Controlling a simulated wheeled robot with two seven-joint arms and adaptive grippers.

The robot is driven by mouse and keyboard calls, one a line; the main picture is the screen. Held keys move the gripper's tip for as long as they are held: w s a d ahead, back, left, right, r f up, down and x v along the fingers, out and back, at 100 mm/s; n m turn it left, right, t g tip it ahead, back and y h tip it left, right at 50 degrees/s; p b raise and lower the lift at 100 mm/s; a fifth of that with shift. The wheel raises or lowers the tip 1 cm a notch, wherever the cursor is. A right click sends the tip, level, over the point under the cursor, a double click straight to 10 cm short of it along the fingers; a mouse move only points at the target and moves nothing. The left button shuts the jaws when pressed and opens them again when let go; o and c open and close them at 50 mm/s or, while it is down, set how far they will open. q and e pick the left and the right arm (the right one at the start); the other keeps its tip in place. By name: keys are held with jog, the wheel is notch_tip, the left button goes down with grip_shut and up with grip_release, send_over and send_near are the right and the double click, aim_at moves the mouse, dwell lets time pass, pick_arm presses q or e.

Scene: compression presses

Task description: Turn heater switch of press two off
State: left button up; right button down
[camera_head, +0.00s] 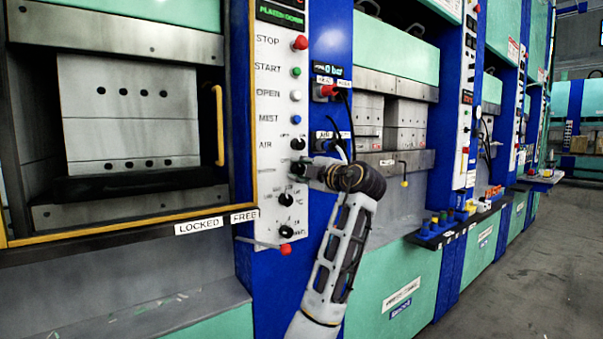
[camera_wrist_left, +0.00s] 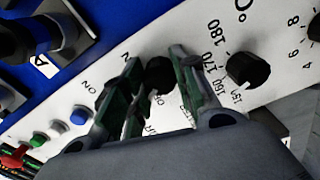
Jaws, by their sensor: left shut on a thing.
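The white control panel (camera_head: 267,120) of a press stands left of centre in the head view. My left gripper (camera_head: 302,170) reaches it from below right. In the left wrist view, a black knob switch (camera_wrist_left: 160,73) sits between the two fingers of this gripper (camera_wrist_left: 155,80), which are shut on it. The fingers cover part of the knob and its lettering, so its setting cannot be read. A black temperature dial (camera_wrist_left: 247,70) marked 150 to 180 °C is beside it; it also shows in the head view (camera_head: 286,199). My right gripper is not in view.
Above on the panel are a red stop button (camera_head: 300,42), a green start button (camera_head: 296,71) and another black knob (camera_head: 298,143). A red-tipped lever (camera_head: 285,249) sticks out below. A yellow-framed press door (camera_head: 130,120) stands left, and more presses line the right.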

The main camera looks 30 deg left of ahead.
pick_arm(q)
jog(key=shift+f, duration=0.15)
jog(key=o, duration=1)
jog(key=shift+v, duration=6)
